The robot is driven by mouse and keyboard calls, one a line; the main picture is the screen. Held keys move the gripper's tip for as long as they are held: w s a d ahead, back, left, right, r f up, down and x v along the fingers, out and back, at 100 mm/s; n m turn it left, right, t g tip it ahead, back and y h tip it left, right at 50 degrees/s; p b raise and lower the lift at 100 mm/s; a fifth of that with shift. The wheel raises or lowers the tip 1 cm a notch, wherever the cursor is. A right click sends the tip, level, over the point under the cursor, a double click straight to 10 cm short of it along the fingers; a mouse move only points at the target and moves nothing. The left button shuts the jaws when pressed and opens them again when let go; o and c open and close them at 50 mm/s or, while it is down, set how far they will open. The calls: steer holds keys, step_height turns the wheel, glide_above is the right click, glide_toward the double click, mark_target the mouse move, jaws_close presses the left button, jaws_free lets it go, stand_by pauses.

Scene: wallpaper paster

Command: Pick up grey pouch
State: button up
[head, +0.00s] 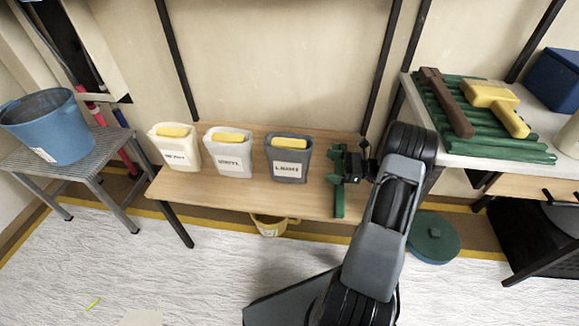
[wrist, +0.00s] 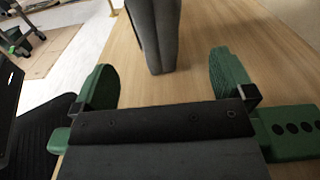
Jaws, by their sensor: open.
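The grey pouch (head: 289,160) stands upright on the wooden bench, the rightmost of three labelled pouches, with a yellow piece at its top. In the wrist view the grey pouch (wrist: 160,40) stands ahead, lined up between the fingers but beyond their tips, its top cut off by the frame. My gripper (head: 337,176) is low over the bench to the right of the pouch, its green fingers apart and empty. In the wrist view my gripper (wrist: 163,72) is open, with a finger on each side and bare bench between them.
A white pouch (head: 227,154) and a cream pouch (head: 175,150) stand left of the grey one. The wooden bench (head: 250,197) is clear in front. A blue bucket (head: 47,125) is on a metal stool at left. A green mat with tools (head: 540,153) lies on the right table.

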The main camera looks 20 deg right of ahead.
mark_target(301, 162)
steer(key=x, duration=1)
steer(key=shift+a+b, duration=0.3)
steer(key=shift+a, duration=0.05)
steer(key=shift+c, duration=0.4)
steer(key=c, duration=1.3)
steer(key=shift+r, duration=0.1)
steer(key=shift+c, duration=0.4)
steer(key=shift+r, duration=0.15)
